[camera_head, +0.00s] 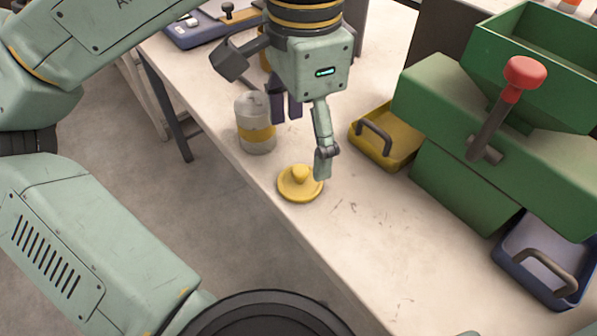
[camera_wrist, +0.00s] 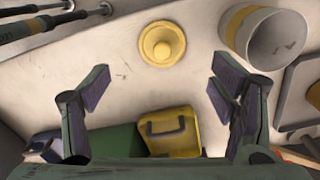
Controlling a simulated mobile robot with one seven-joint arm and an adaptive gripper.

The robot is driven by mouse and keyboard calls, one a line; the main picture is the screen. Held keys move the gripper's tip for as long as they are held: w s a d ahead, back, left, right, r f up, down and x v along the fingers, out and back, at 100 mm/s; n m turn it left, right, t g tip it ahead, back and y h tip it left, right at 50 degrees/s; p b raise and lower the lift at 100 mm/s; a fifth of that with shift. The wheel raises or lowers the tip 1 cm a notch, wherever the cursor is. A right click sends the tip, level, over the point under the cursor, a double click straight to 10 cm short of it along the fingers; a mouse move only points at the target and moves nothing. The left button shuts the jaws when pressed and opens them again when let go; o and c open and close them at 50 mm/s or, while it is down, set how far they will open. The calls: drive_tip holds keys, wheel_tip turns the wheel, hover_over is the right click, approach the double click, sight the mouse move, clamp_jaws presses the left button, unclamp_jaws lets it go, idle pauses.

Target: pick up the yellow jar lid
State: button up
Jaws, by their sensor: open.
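The yellow jar lid (camera_head: 300,184), a round disc with a raised knob, lies flat on the pale worktop near its front edge. In the wrist view the lid (camera_wrist: 162,44) shows at top centre, beyond my fingertips. My gripper (camera_head: 305,140) hangs above the worktop, slightly behind the lid in the head view, with one finger overlapping its right rim in the picture. In the wrist view my gripper (camera_wrist: 158,88) has its two fingers wide apart with nothing between them.
A yellow tray with a handle (camera_head: 398,150) lies right of my gripper. A green machine with a red-knobbed lever (camera_head: 525,73) fills the right side. A blue tray (camera_head: 524,274) sits below it. The worktop in front of the lid, toward the lower right, is clear.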

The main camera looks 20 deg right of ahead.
sight(300, 171)
drive_tip(key=shift+w+a+f, duration=0.1)
drive_tip(key=shift+w+f, duration=0.05)
drive_tip(key=shift+f, duration=3.45)
drive_tip(key=shift+c, duration=0.3)
drive_tip(key=c, duration=1.1)
drive_tip(key=shift+c, duration=0.2)
